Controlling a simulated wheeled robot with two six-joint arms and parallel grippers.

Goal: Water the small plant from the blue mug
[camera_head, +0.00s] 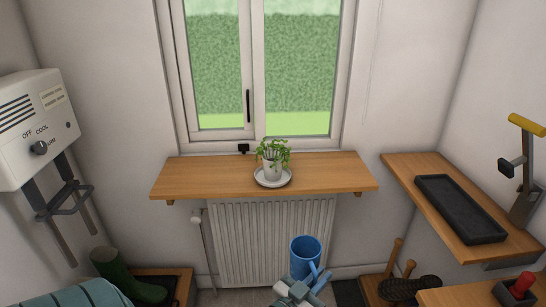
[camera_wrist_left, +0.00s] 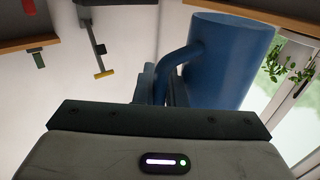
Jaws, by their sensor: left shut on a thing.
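The blue mug (camera_head: 302,261) is in front of the radiator in the head view, below and a little right of the plant in the picture. It looks about upright, mouth up; its contents cannot be made out. My left gripper (camera_head: 304,290) is shut on the mug's handle, which also shows in the left wrist view with the mug (camera_wrist_left: 231,62). The small plant (camera_head: 272,152) stands in a white pot on a saucer (camera_head: 272,184) on the wooden window shelf (camera_head: 215,175). Its leaves (camera_wrist_left: 275,66) show at the right of the wrist view. My right gripper is not in view.
The radiator (camera_head: 262,240) is under the shelf. A side shelf at the right holds a black tray (camera_head: 460,208) and a yellow-handled device (camera_head: 526,125). A white heater box (camera_head: 38,125) hangs at the left, above a green boot (camera_head: 125,275). The shelf is clear either side of the plant.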

